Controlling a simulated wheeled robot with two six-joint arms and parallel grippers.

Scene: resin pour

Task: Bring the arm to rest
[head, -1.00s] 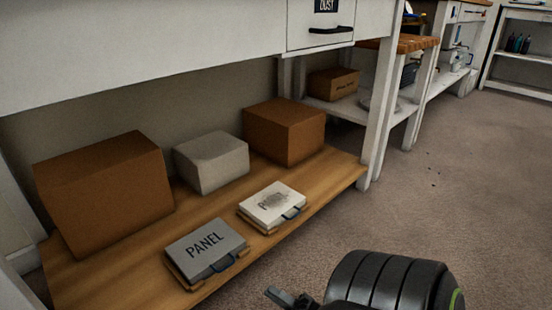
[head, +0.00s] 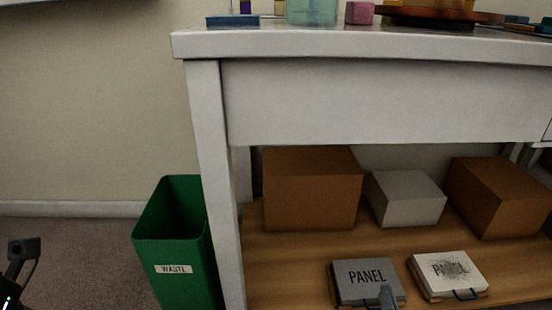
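A dark part of my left arm with a small green light shows at the lower left edge. The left gripper's fingers cannot be made out clearly there. I see nothing held in either gripper.
A white workbench (head: 370,100) stands ahead, with items on top. Its wooden lower shelf (head: 290,262) holds brown boxes (head: 312,190), a grey box (head: 405,198) and a white, smudged panel box (head: 450,272). A green WASTE bin (head: 175,245) stands left of the bench. Carpet beside the bin is clear.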

